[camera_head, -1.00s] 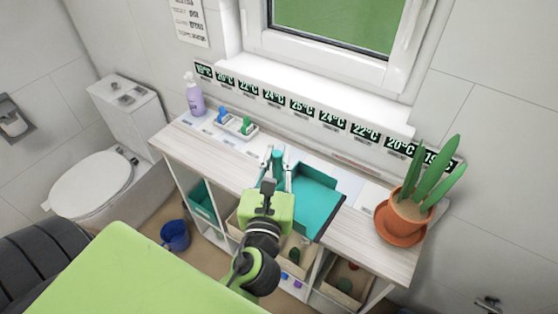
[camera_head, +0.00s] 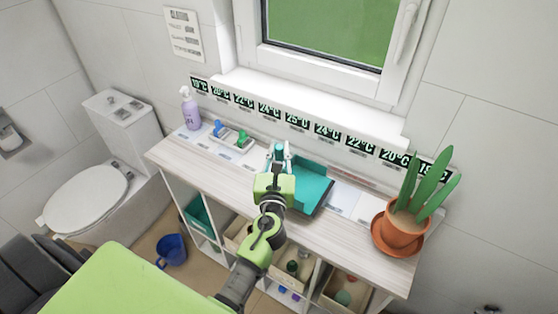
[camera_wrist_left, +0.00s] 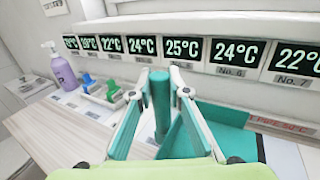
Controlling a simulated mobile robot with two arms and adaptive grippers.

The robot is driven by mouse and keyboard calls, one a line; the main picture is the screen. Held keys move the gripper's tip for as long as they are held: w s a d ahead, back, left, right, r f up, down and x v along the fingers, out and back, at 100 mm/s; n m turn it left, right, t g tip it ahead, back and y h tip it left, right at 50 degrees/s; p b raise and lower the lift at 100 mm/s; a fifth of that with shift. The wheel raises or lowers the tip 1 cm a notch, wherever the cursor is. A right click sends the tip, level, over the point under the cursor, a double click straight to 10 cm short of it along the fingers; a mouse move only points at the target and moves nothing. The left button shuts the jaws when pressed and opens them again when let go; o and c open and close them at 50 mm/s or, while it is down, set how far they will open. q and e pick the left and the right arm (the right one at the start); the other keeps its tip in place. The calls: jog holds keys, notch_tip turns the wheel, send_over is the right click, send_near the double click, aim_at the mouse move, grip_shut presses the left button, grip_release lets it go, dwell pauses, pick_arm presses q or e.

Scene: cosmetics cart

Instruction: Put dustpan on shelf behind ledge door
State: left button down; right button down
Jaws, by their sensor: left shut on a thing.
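The teal dustpan (camera_head: 308,188) is over the back part of the wooden counter, below the row of temperature displays. Its upright teal handle stands between the fingers of my left gripper (camera_head: 279,158), which is shut on it. In the left wrist view the handle (camera_wrist_left: 161,100) shows between the two fingers, with the pan (camera_wrist_left: 215,127) to the right. I cannot tell whether the pan touches the counter. No ledge door can be made out. My right gripper is not in view.
A purple pump bottle (camera_head: 190,108) and a small tray with blue and green items (camera_head: 232,136) stand on the counter's left. A potted cactus (camera_head: 402,228) stands at its right end. Bins fill the cubbies below. The window (camera_head: 330,40) is above; a blue bucket (camera_head: 172,249) is on the floor.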

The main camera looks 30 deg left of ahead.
pick_arm(q)
jog(key=shift+w+a+f+b, duration=0.1)
jog(key=shift+f+b, duration=0.1)
jog(key=shift+f, duration=0.45)
jog(key=shift+w+f+b, duration=0.15)
jog(key=shift+f+b, duration=0.05)
jog(key=shift+f, duration=0.4)
jog(key=shift+w+a+f+b, duration=0.1)
jog(key=shift+f+b, duration=0.1)
jog(key=shift+f, duration=0.45)
jog(key=shift+f, duration=0.15)
jog(key=c, duration=1.9)
grip_release()
jog(key=shift+s, duration=0.1)
